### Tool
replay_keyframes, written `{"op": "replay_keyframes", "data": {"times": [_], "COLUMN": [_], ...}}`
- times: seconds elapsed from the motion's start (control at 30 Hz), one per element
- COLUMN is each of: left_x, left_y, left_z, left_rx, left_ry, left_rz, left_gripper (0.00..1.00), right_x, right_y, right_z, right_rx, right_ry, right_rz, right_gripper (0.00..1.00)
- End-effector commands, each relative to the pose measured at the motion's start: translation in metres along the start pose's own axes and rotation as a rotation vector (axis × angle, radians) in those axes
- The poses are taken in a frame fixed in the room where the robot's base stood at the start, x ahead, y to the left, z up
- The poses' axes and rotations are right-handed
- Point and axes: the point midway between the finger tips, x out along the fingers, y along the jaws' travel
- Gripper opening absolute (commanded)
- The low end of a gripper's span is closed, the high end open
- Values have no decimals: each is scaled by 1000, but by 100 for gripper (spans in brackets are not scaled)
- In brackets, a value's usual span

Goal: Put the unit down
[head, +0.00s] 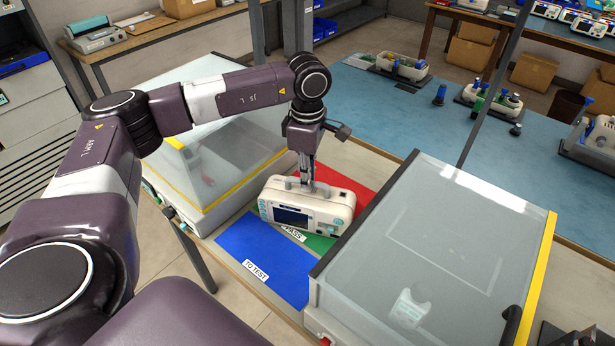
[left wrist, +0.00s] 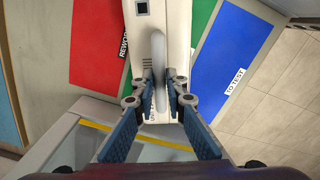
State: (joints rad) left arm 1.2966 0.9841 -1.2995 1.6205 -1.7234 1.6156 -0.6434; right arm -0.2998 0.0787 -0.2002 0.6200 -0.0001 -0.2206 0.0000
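The unit is a white monitor (head: 306,207) with a dark screen and a top handle. In the head view it is upright over the green mat (head: 318,242), partly hiding it and its label. I cannot tell whether its base touches the mat. My left gripper (head: 307,183) is above it, pointing down at the handle. In the left wrist view the handle (left wrist: 160,65) lies between the two fingertips (left wrist: 159,80), which are close on both sides of it. The blue "TO TEST" mat (head: 262,262) is in front. The red mat (head: 345,187) is behind. My right gripper is not in view.
A clear-lidded box (head: 425,255) stands close on the right of the mats, and another clear-covered box (head: 215,150) on the left. A blue-topped table (head: 390,120) with several devices lies behind. The blue mat is bare.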

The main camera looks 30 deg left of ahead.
Motion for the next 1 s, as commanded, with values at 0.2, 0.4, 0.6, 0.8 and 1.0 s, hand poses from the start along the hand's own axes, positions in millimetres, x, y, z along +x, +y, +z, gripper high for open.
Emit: {"op": "replay_keyframes", "data": {"times": [0.2,0.4,0.6,0.8,1.0], "left_x": [0,-1,-19,-62,-100], "left_y": [0,0,1,1,0], "left_z": [0,0,1,1,1], "left_rx": [0,0,1,1,1], "left_ry": [1,1,-2,-2,-2], "left_rz": [-2,-2,2,4,2], "left_gripper": [28,28,28,28,28], "right_x": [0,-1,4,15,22], "right_y": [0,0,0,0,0], "right_z": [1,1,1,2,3], "right_rx": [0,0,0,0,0], "right_ry": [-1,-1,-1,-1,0], "right_rz": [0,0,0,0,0], "right_gripper": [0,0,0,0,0]}}
